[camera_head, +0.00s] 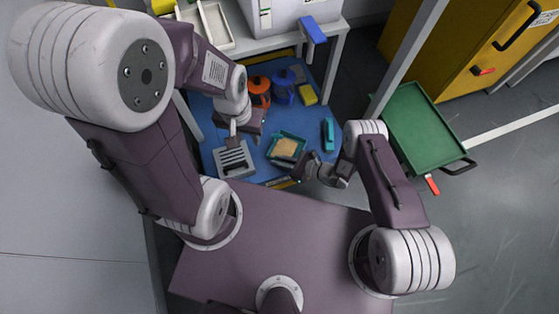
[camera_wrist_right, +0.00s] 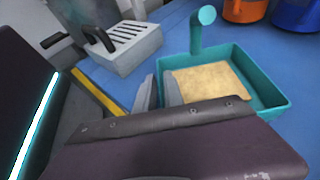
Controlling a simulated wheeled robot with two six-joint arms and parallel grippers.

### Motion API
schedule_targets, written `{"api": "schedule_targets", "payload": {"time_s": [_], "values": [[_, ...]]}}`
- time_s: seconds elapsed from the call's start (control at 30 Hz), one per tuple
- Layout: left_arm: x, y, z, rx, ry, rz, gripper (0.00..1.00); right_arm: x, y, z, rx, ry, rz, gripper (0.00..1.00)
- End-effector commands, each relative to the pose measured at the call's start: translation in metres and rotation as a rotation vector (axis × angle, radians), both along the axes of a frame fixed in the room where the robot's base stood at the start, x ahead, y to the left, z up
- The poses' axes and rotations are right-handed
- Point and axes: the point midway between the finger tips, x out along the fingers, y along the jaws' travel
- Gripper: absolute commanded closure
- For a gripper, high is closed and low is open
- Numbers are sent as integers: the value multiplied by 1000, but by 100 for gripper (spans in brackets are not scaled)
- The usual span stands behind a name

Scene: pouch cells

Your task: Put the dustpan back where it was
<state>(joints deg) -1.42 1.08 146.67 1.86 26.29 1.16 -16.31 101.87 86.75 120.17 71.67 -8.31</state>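The teal dustpan (camera_head: 272,152) lies on the blue work surface with a tan slab (camera_head: 286,147) in it. In the right wrist view the dustpan (camera_wrist_right: 262,76) shows a teal round-ended handle standing up at its far side. My right gripper (camera_head: 304,168) is low beside the dustpan's near right corner.
An orange pot (camera_head: 258,88), a blue pot (camera_head: 283,90) and a yellow block (camera_head: 308,95) stand at the back. A teal item (camera_head: 328,134) lies to the right. A green tray cart (camera_head: 425,130) stands right of the work surface. Some blue surface right of the dustpan is clear.

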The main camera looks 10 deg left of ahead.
Motion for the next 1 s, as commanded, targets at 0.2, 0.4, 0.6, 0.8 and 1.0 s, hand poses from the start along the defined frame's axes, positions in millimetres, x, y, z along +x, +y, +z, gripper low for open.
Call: {"api": "schedule_targets", "payload": {"time_s": [0.2,0.4,0.6,0.8,1.0], "values": [[0,0,0,0,0,0,64,0,0,0,0,0,0,76],[0,0,7,0,0,0,64,0,-1,7,0,1,-1,76],[0,0,31,0,0,0,64,-6,-36,25,-1,2,-7,76],[0,0,52,0,0,0,64,-14,-77,42,1,3,-7,76],[0,0,62,0,0,0,64,-20,-104,50,0,1,-3,76]]}}
